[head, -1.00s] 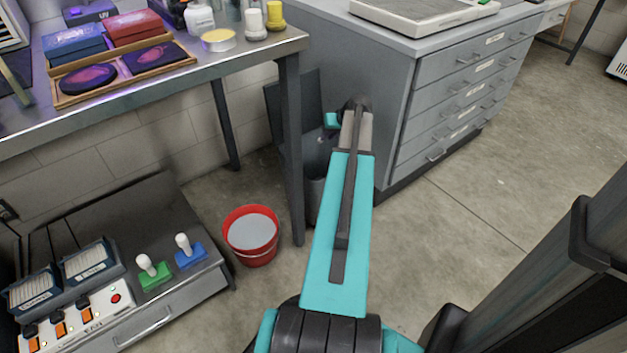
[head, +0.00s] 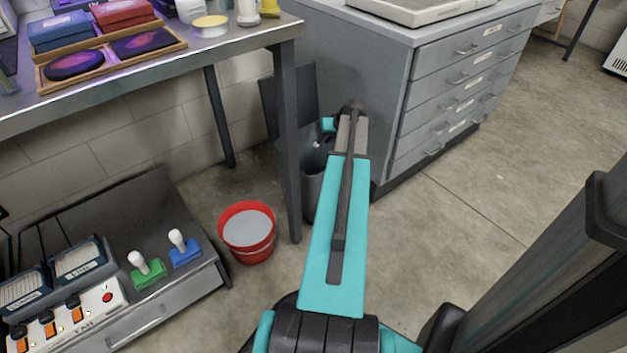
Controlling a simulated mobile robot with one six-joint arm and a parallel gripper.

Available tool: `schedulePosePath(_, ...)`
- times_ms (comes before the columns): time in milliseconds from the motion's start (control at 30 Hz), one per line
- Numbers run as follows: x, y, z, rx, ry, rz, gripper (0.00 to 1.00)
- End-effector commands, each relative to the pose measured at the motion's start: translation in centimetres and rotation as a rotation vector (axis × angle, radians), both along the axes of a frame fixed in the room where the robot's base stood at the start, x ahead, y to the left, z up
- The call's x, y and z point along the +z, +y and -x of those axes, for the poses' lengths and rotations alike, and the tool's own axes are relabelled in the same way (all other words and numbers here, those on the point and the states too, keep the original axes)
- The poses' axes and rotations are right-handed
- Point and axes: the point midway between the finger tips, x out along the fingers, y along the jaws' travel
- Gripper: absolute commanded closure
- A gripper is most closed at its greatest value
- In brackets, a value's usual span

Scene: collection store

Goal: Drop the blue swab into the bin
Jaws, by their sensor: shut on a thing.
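The dark grey bin (head: 313,190) stands on the floor between the bench leg and the drawer cabinet, its lid raised against the wall. My teal arm reaches over it, and my gripper (head: 327,137) is at the bin's mouth, small and mostly hidden behind my arm. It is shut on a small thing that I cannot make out. I cannot pick out the blue swab for sure. A small pale spot shows at the bin's mouth beside the gripper; I cannot tell what it is.
A red bucket (head: 247,250) stands on the floor left of the bin. The steel bench (head: 215,62) and its leg are close on the left, the grey drawer cabinet (head: 385,95) on the right. A low unit (head: 190,292) carries blue and green white-knobbed pieces. The floor at right is clear.

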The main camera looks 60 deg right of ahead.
Motion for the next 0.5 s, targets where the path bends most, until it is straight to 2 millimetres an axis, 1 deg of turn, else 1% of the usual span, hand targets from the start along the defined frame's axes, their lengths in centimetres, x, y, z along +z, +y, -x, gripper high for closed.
schedulePosePath(33, -0.62, -0.02, 0.01, 0.000, 0.000, 0.000, 1.00)
schedulePosePath(133, -1.04, -0.03, 0.02, 0.000, 0.000, 0.000, 1.00)
schedulePosePath(500, -1.21, -0.06, 0.07, -0.002, 0.000, 0.001, 1.00)
